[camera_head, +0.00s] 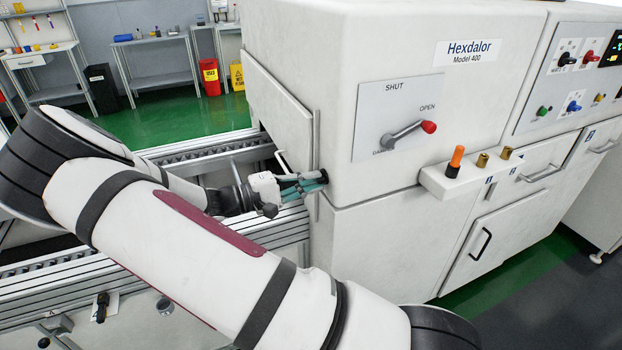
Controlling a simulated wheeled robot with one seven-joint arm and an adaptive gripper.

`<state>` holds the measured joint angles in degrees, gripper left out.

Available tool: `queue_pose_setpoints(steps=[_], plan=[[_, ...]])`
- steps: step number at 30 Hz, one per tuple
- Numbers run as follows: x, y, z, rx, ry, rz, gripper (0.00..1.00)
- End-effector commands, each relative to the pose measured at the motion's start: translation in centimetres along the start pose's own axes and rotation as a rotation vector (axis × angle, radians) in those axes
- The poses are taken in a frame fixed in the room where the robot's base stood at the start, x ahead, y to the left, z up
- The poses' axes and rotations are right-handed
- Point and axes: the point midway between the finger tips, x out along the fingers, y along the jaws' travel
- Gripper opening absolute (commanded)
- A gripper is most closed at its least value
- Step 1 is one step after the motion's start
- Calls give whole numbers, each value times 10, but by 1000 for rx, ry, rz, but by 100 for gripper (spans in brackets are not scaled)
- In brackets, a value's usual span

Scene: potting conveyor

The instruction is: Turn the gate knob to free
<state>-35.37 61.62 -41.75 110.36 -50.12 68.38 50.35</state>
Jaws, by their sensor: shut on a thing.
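My gripper (300,183) is at the left corner of the white machine, its teal fingers pointing right. It is shut on a small dark knob (324,177) at the machine's corner, which I take to be the gate knob. The fingers hide most of the knob, and I cannot read its setting or any marks beside it.
The white machine (400,60) fills the right. A lever with a red ball (428,127) sits on a panel marked SHUT and OPEN. A shelf with an orange-topped peg (456,158) juts out below. The conveyor (200,150) runs in from the left.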

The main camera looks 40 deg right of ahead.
Motion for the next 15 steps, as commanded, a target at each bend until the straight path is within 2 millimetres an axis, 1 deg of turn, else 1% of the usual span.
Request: queue_pose_setpoints(steps=[6, 15], plan=[[0, -1, 1, 90, -2, -1, 0], [-1, -2, 1, 133, -2, -2, 0]])
